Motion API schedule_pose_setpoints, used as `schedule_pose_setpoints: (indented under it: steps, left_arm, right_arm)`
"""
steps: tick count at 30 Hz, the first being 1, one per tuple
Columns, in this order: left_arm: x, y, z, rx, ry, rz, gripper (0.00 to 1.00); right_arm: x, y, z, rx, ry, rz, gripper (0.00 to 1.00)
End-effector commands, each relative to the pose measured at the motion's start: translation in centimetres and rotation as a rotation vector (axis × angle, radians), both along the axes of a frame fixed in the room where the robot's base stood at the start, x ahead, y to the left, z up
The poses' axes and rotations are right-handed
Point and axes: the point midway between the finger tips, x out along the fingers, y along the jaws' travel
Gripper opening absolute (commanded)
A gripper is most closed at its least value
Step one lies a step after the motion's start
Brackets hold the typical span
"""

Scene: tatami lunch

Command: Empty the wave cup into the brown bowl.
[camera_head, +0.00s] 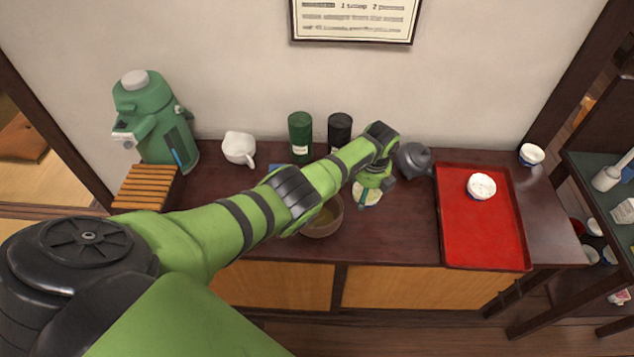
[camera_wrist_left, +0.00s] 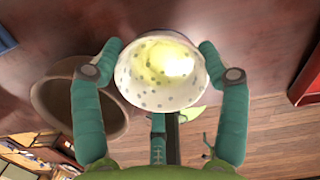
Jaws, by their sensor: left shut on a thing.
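In the head view the cup (camera_head: 366,198) is partly hidden by the gripper. The brown bowl (camera_head: 322,229) stands just left of the cup, partly hidden by my left arm. The bowl (camera_wrist_left: 52,104) also shows left of the fingers. I cannot tell whether the cup touches the counter.
A red tray (camera_head: 468,232) with a white cup (camera_head: 481,188) lies to the right. A grey teapot (camera_head: 413,160), a black canister (camera_head: 339,134) and a green canister (camera_head: 299,136) stand behind. A white pitcher (camera_head: 238,147) and green dispenser (camera_head: 150,120) are left. Another cup (camera_head: 531,155) stands far right.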

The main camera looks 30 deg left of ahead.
Motion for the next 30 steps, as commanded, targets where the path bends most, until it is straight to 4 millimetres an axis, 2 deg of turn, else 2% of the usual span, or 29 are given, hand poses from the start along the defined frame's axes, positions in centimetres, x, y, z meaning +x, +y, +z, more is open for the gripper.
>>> schedule_pose_setpoints:
  steps: [11,16,24,27,30]
  left_arm:
    - [-1.4,1.0,1.4,-0.099,-0.103,0.001,0.37]
    - [-2.3,1.9,2.8,-0.169,-0.187,0.003,0.37]
    - [-3.7,3.1,4.4,-0.281,-0.321,0.005,0.37]
    - [-4.2,3.6,5.1,-0.322,-0.369,0.004,0.37]
    - [-4.6,3.9,4.8,-0.359,-0.406,0.004,0.37]
  right_arm:
    - [0.0,-0.1,6.1,-0.002,0.000,0.000,0.98]
    - [0.0,-0.2,9.7,-0.002,0.000,0.001,0.98]
    - [0.0,-0.3,12.5,-0.004,-0.001,0.001,0.98]
    - [0.0,-0.3,12.9,-0.004,-0.001,0.001,0.98]
    - [0.0,-0.3,12.5,-0.004,-0.001,0.001,0.98]
